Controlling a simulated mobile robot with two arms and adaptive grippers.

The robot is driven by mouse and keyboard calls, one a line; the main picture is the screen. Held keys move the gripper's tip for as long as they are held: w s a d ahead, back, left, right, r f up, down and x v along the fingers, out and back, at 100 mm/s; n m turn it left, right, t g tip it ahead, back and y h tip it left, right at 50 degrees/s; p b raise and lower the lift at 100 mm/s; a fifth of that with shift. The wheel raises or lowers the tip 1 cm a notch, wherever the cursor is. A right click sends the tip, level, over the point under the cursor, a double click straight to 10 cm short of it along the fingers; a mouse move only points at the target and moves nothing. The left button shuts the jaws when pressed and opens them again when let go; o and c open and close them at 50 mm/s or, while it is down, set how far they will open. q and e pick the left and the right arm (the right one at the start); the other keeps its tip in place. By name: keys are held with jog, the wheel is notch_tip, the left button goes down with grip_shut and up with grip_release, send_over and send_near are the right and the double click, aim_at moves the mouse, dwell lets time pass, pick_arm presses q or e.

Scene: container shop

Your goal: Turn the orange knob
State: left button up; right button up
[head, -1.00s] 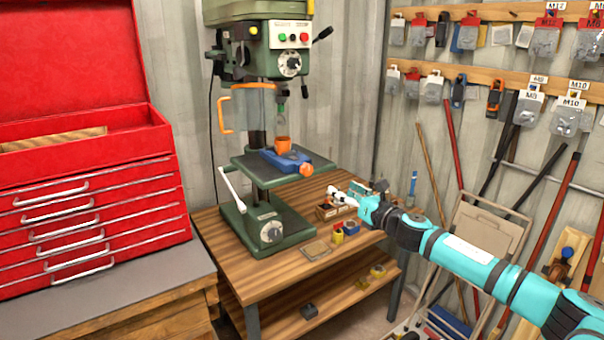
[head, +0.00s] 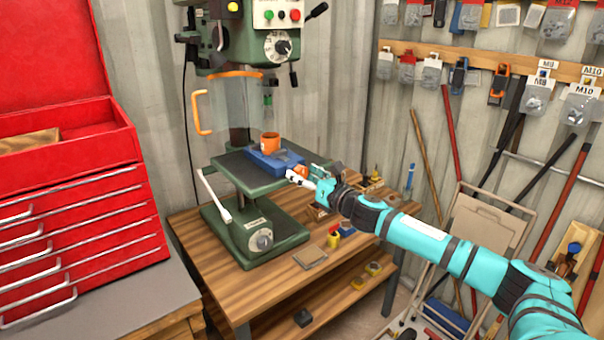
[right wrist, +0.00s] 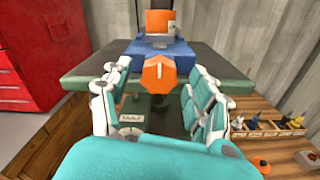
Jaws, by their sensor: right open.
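The orange knob (right wrist: 159,75) is an octagonal dial with a white line on its face, at the front of a blue vise (right wrist: 157,49). In the right wrist view it lies straight ahead, between and beyond the fingers of my right gripper (right wrist: 158,98), which is open and empty. In the head view the knob (head: 299,172) is partly hidden by the right gripper (head: 302,179), whose fingers are close to it. Contact cannot be told. The blue vise (head: 268,163) sits on the drill press table (head: 231,167). My left gripper is not in view.
An orange block (head: 270,142) sits on the vise. The drill press (head: 250,229) stands on a wooden bench (head: 290,266) with small containers (head: 340,230) at its right. A red tool chest (head: 75,215) is at left. Tools hang on the right wall.

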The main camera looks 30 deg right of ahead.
jog(key=shift+s+r, duration=0.1)
jog(key=shift+s, duration=0.05)
jog(key=shift+c, duration=1.2)
jog(key=c, duration=0.9)
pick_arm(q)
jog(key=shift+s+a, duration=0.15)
